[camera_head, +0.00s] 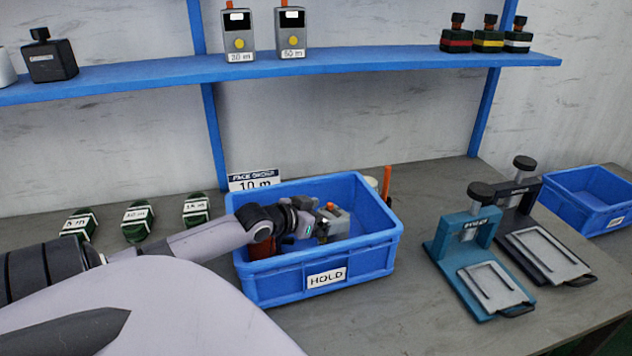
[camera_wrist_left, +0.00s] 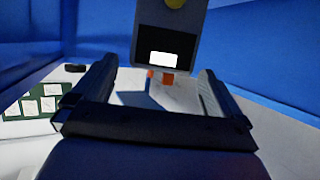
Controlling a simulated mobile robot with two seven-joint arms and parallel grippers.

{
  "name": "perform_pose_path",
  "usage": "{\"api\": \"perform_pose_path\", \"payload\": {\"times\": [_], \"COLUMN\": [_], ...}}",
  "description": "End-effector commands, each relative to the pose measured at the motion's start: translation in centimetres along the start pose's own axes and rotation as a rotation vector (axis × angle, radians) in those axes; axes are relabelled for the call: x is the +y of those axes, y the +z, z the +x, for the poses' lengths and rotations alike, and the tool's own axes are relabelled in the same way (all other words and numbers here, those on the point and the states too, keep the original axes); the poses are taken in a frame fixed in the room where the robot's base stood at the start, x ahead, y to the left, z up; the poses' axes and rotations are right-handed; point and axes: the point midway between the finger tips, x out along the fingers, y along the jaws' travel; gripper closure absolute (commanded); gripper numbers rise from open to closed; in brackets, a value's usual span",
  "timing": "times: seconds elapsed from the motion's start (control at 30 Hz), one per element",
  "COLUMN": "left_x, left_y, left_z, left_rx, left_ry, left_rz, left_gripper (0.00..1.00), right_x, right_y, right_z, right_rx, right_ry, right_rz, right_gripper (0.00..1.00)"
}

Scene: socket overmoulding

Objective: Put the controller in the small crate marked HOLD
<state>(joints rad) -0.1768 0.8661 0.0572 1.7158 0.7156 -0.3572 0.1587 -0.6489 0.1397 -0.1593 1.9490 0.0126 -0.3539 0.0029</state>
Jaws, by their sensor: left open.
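The blue crate marked HOLD (camera_head: 326,278) stands on the bench in the middle of the head view. A grey controller (camera_head: 338,218) is inside it, partly hidden by my gripper. In the left wrist view the controller (camera_wrist_left: 182,30) shows a dark face, a white screen and a yellow knob, with an orange part at its near end. My left gripper (camera_head: 318,226) reaches down into the crate beside the controller. In the wrist view its fingers are spread, with the controller just beyond them and not gripped. My right gripper is not seen.
A reddish-brown item (camera_head: 264,262) also lies in the crate. A teal press (camera_head: 470,255) and a dark press (camera_head: 525,220) stand to the right, with another blue crate (camera_head: 590,200) beyond. Several green bundles (camera_head: 138,220) lie left. Two similar controllers (camera_head: 239,35) stand on the blue shelf (camera_head: 380,62).

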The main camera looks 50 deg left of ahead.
Motion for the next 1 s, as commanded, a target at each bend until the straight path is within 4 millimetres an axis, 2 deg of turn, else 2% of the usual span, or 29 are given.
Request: {"api": "perform_pose_path", "payload": {"times": [0.1, 0.3, 1.0], "left_x": [0.0, 0.0, 0.0], "left_y": [0.1, 0.0, -0.1], "left_z": [-1.3, -2.5, -2.7], "left_rx": [-0.002, -0.001, 0.001], "left_ry": [0.000, 0.000, -0.001], "left_rz": [0.000, 0.001, 0.000], "left_gripper": [0.00, 0.00, 0.00], "right_x": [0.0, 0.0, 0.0], "right_y": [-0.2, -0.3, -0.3], "right_z": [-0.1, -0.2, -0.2], "right_rx": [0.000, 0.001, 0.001], "right_ry": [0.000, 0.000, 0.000], "right_rz": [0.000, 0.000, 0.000], "right_gripper": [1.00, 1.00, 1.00]}}
